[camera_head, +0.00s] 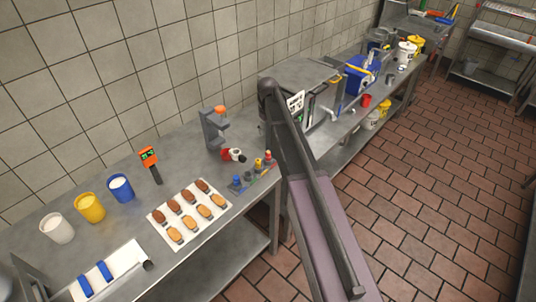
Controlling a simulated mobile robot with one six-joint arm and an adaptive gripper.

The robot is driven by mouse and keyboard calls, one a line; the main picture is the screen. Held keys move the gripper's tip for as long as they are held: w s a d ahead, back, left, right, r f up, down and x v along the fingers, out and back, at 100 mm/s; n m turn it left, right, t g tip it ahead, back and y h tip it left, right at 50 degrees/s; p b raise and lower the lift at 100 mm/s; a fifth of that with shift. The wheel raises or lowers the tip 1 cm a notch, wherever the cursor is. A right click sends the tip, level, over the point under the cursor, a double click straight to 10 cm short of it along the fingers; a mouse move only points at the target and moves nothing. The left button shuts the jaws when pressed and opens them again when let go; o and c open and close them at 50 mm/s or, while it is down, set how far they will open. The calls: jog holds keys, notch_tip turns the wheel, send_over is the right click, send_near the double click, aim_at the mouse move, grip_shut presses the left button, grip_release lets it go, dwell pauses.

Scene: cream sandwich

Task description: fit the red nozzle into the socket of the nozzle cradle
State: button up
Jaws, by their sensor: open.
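A small red nozzle (268,155) stands on the steel counter in a short row of small nozzles, just left of my arm. A blue nozzle (236,181) is at the near end of the row, with a grey piece and a yellow nozzle (258,163) between. The row seems to have a low grey base, possibly the nozzle cradle, but its socket is too small to make out. I cannot tell whether the red nozzle sits in a socket or beside it. My arm crosses the middle of the view; my gripper's fingers do not show.
A grey stand with an orange top (212,128) and a red-and-white item (232,155) are behind the row. A white sheet of biscuits (158,222) lies to its left, with several tubs beyond. A blue box (362,76) stands farther along the counter.

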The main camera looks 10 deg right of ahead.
aim_at(268, 152)
jog(key=shift+s+f, duration=0.1)
jog(key=shift+f, duration=0.1)
notch_tip(268, 152, down, 8)
jog(key=b, duration=0.8)
jog(key=shift+f+b, duration=0.15)
jog(key=shift+b, duration=0.2)
dwell(0.4)
jog(key=shift+d+f+b, duration=0.1)
jog(key=shift+f+b, duration=2.5)
grip_shut()
